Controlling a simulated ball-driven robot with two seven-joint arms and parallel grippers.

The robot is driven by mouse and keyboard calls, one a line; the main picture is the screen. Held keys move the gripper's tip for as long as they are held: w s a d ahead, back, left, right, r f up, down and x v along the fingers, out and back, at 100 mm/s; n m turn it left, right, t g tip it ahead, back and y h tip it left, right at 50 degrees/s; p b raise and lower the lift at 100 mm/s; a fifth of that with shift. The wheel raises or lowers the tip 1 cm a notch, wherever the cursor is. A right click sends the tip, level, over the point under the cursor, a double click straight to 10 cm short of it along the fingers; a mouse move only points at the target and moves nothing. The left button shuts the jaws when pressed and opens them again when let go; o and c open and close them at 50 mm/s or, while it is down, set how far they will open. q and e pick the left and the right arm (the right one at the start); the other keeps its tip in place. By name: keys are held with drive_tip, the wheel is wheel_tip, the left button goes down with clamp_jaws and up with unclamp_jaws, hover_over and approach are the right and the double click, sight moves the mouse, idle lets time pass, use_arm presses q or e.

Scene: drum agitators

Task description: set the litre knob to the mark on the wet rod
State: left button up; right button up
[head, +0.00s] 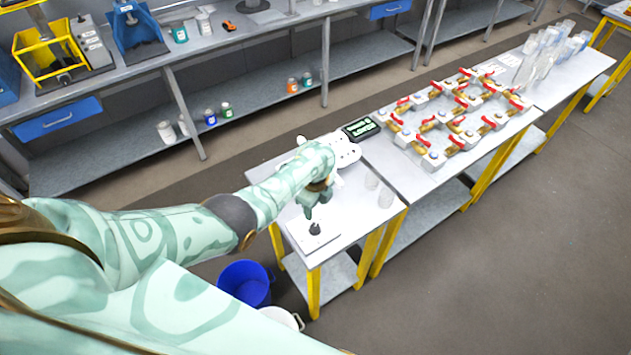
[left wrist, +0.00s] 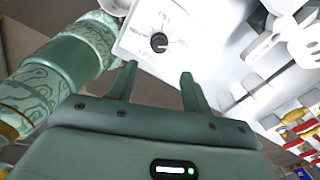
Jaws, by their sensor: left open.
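A small black knob (head: 315,228) sits on a pale dial plate (head: 322,242) near the front corner of the small table. In the left wrist view the knob (left wrist: 159,41) has a light pointer line and printed marks around it, too small to read surely. My left gripper (head: 313,205) hangs just above the knob, open and empty; its two fingers (left wrist: 157,85) show apart in the wrist view, with the knob beyond their tips. No touch is visible. I cannot make out a wet rod in either view. My right gripper is not in view.
Behind my gripper stand a white fixture (head: 347,152) and a black display with green text (head: 361,128). Clear cups (head: 386,197) stand at the table's right. Red-handled valves (head: 450,118) fill the adjoining table. A blue bucket (head: 245,283) stands on the floor.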

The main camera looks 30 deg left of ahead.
use_arm(q)
wheel_tip(320, 180, up, 6)
drive_tip(key=p, duration=0.2)
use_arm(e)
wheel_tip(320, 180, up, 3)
